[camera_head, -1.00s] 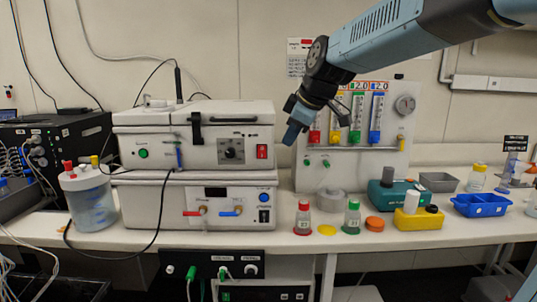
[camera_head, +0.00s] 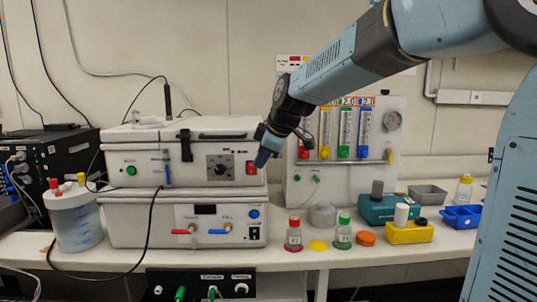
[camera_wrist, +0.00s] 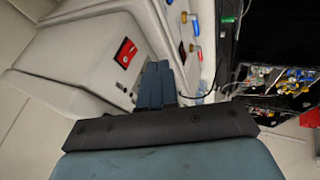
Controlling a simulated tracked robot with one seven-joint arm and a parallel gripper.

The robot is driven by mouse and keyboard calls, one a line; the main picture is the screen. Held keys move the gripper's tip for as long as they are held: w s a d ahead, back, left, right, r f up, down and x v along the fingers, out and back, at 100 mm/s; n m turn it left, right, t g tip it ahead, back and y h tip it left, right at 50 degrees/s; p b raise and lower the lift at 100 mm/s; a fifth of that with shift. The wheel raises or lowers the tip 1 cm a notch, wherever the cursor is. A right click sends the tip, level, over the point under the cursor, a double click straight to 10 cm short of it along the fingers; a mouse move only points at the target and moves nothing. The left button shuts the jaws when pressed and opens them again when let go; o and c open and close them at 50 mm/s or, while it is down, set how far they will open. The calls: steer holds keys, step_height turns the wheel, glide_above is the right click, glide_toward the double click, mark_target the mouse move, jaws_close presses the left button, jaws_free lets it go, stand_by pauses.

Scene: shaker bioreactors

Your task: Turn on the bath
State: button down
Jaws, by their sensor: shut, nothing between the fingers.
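Two stacked white units stand on the left of the bench. The upper unit (camera_head: 200,178) has a green button (camera_head: 131,170), a black dial (camera_head: 220,167) and a red switch (camera_head: 251,168). The lower unit (camera_head: 145,227) has a dark display, red and blue valve handles, a blue button (camera_head: 254,213) and a black switch (camera_head: 254,233). Which one is the bath is not labelled legibly. My gripper (camera_head: 263,160) is shut and empty, in front of the upper unit's right end, close to the red switch in the picture. In the wrist view, the red switch (camera_wrist: 125,53) is left of my shut fingers (camera_wrist: 156,85); contact is not visible.
Red-capped (camera_head: 293,233) and green-capped (camera_head: 343,231) bottles stand right of the units. A panel with coloured flow meters (camera_head: 345,134) is behind my arm. A black cable (camera_head: 150,235) hangs before the lower unit. A clear vessel (camera_head: 72,218) stands at left.

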mark_target(252, 168)
steer(key=shift+w+a+f, duration=0.3)
steer(key=shift+w+f, duration=0.55)
steer(key=shift+w, duration=0.25)
steer(key=shift+w+a+f, duration=0.3)
steer(key=shift+w+f, duration=0.6)
steer(key=shift+w, duration=0.2)
steer(key=shift+w+a+f, duration=0.3)
steer(key=shift+w+f, duration=0.55)
steer(key=shift+w, duration=0.25)
